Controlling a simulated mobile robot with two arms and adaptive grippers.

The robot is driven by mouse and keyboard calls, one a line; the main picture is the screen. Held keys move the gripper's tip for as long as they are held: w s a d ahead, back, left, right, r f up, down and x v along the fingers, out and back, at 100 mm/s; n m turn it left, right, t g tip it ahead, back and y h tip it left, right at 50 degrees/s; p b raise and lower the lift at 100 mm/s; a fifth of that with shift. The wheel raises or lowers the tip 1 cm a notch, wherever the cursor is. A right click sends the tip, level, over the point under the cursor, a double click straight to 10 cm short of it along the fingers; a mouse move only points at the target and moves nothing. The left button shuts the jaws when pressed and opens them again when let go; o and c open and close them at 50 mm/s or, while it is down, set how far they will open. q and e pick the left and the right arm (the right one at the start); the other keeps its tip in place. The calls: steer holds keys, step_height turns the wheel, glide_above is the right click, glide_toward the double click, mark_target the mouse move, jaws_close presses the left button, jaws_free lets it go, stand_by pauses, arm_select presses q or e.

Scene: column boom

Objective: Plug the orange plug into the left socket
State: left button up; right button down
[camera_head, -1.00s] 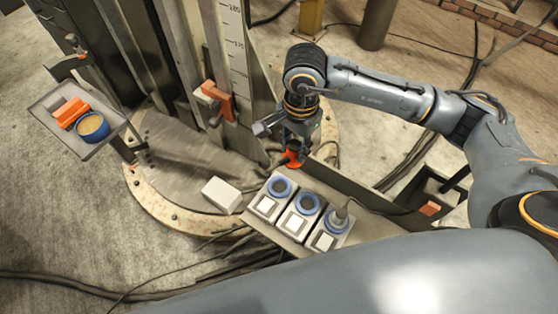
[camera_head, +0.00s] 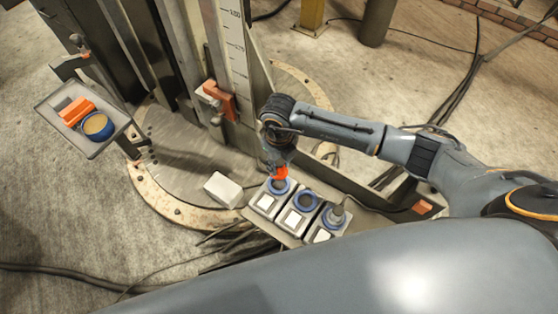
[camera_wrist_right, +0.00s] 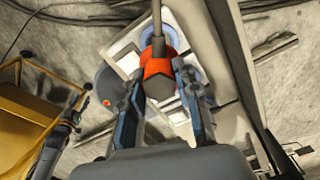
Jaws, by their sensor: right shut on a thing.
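My right gripper (camera_head: 276,163) is shut on the orange plug (camera_head: 279,174) and points down over the left end of the socket strip. In the right wrist view the orange plug (camera_wrist_right: 159,72) sits between the two fingers (camera_wrist_right: 158,84), with its grey cable leading away. The left socket (camera_head: 265,199) has a blue round opening and a white flap; the plug is at this opening and covers part of it. Whether the plug has entered the opening cannot be told.
The middle socket (camera_head: 297,216) is empty. A grey plug (camera_head: 338,213) stands in the right socket (camera_head: 324,235). A white box (camera_head: 222,189) lies left of the strip. A tray (camera_head: 100,146) with orange blocks and a blue tin is at left. The column rises behind.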

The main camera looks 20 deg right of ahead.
mark_target(279, 176)
steer(key=shift+f+b, duration=1.7)
steer(key=shift+f, duration=0.6)
steer(key=shift+f+b, duration=1.35)
steer(key=shift+f, duration=0.1)
stand_by(0.5)
stand_by(0.3)
steer(key=c, duration=0.9)
jaws_free()
